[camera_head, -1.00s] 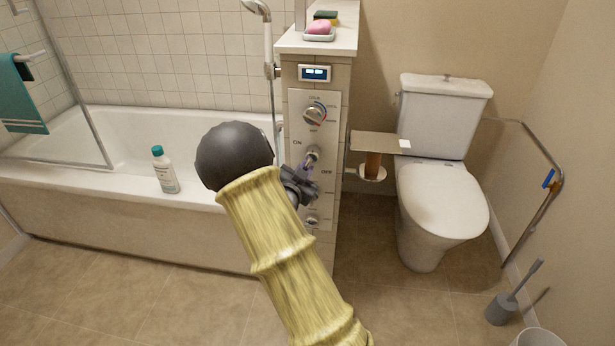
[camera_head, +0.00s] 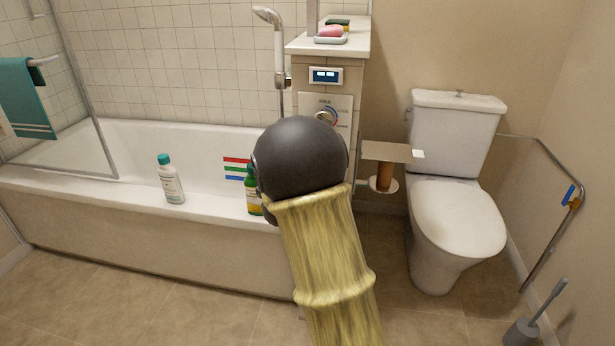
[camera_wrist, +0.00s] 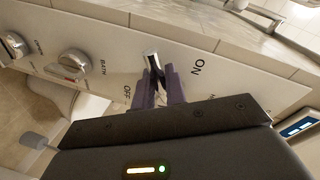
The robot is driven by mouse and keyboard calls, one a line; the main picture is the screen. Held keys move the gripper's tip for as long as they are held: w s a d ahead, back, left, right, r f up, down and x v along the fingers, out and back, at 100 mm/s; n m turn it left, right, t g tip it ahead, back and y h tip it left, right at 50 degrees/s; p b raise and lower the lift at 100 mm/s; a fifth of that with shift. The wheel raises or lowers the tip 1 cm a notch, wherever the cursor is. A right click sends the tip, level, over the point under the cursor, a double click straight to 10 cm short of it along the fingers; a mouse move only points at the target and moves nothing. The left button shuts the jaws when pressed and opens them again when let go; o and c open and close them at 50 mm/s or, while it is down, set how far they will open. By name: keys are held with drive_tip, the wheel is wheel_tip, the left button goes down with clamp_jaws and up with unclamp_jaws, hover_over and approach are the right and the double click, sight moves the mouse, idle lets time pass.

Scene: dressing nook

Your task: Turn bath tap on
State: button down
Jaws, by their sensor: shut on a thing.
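In the wrist view the metal tap lever (camera_wrist: 152,59) stands out from the white control panel (camera_wrist: 222,88), between the OFF and ON labels. My gripper (camera_wrist: 160,80) has its purple-grey fingers closed around the lever. In the head view my arm's dark round joint covers the gripper, the lever and most of the panel (camera_head: 342,104). The upper dial (camera_head: 326,116) partly shows above it. The bathtub (camera_head: 120,145) is behind and to the left; its spout and any water flow are not visible.
A white bottle (camera_head: 171,182) and a green bottle (camera_head: 252,190) stand on the tub rim, the green one close to my arm. A paper holder shelf (camera_head: 386,151) and toilet (camera_head: 455,215) are to the right. Another knob (camera_wrist: 74,63) sits beside the BATH label.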

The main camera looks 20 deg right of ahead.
idle(0.3)
drive_tip(key=c, duration=1.5)
unclamp_jaws()
drive_tip(key=shift+c, duration=0.2)
drive_tip(key=p+v, duration=0.2)
drive_tip(key=v, duration=1.5)
drive_tip(key=shift+a+p, duration=0.15)
drive_tip(key=shift+p, duration=0.2)
drive_tip(key=shift+s+f, duration=0.1)
